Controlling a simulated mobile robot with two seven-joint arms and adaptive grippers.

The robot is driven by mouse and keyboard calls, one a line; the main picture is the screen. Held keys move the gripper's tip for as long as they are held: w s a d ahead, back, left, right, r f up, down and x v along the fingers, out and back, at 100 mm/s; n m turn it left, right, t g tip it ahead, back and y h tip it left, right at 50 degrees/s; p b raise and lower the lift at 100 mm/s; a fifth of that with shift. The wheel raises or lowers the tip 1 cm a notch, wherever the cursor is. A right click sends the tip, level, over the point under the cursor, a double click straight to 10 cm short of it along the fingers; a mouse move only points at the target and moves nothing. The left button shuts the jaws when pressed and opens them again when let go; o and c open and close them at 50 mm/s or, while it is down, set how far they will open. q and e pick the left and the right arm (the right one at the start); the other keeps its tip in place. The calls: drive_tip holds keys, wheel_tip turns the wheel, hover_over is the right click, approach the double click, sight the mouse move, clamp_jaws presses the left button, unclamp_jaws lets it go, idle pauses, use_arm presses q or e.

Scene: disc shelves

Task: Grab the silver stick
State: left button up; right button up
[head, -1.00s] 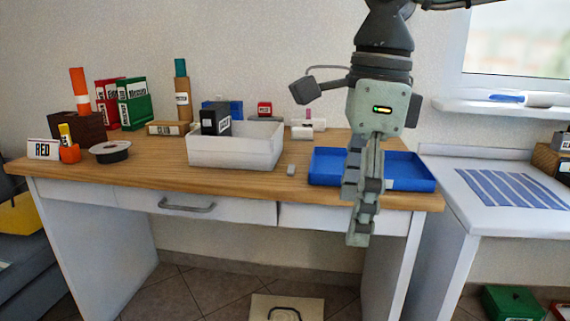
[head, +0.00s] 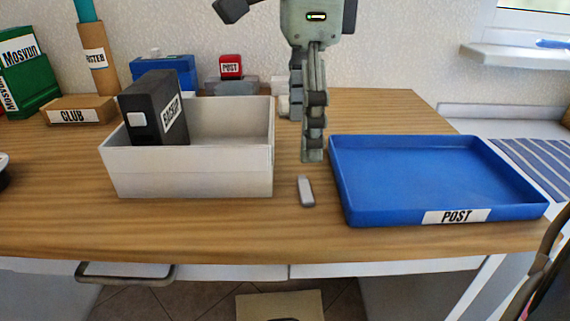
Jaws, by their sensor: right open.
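The silver stick (head: 306,191) is a small grey bar lying on the wooden desk, between the white box and the blue tray. My right gripper (head: 312,157) hangs down from above, just behind the stick in the picture, with its fingers pointing down. It is open and empty. The fingers are seen edge-on, so the gap between them is hard to see. The stick is in full view and appears apart from the fingertips. My left gripper is not in view.
A white box (head: 190,172) holding a black "BACKUP" binder (head: 150,108) stands left of the stick. A blue "POST" tray (head: 400,206) is close on the right. Folders and small boxes stand behind. The desk in front of the stick is clear.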

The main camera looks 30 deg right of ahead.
sight(305, 187)
drive_tip(key=shift+w+f, duration=0.15)
drive_tip(key=shift+f, duration=0.1)
drive_tip(key=f, duration=0.6)
drive_tip(key=shift+s+d+f, duration=0.15)
drive_tip(key=shift+s, duration=0.25)
drive_tip(key=shift+f+b, duration=0.3)
drive_tip(key=shift+f, duration=0.15)
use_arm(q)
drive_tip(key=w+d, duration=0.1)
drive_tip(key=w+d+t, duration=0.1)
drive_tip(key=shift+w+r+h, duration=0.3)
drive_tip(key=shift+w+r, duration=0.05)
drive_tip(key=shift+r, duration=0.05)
use_arm(e)
drive_tip(key=c, duration=1)
